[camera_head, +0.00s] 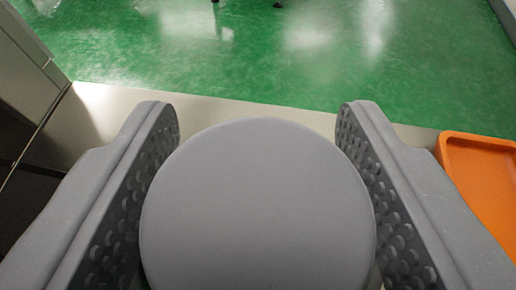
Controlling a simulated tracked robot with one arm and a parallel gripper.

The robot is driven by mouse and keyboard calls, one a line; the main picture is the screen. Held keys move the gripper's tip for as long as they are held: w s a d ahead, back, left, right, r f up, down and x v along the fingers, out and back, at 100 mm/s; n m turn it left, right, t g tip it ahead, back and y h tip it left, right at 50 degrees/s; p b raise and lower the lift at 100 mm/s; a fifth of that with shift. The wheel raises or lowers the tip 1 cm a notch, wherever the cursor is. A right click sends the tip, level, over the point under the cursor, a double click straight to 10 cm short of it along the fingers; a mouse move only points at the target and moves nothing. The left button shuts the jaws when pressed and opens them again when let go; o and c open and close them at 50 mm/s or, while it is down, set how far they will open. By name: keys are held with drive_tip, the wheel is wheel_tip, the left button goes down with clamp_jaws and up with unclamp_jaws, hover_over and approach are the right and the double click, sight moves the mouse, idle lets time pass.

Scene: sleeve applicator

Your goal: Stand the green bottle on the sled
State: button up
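A large round object with a flat, plain grey top (258,205) fills the space between the two fingers of my gripper (258,165). Its edges meet the perforated inner pads on both sides, and my gripper appears shut on it. Only its top shows; its sides and base are hidden. No green is visible on it, so I cannot tell whether it is the green bottle. I cannot make out a sled in this view.
An orange tray (447,148) with a raised rim lies at the right edge, partly behind the right finger. A pale metal surface (232,108) runs behind the fingers. A grey cabinet-like block (25,75) stands at the left. Open green floor (300,65) lies beyond.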

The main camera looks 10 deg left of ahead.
drive_tip(key=b+v, duration=0.1)
drive_tip(key=v, duration=1.1)
drive_tip(key=shift+b, duration=0.3)
drive_tip(key=shift+a, duration=0.1)
idle(0.3)
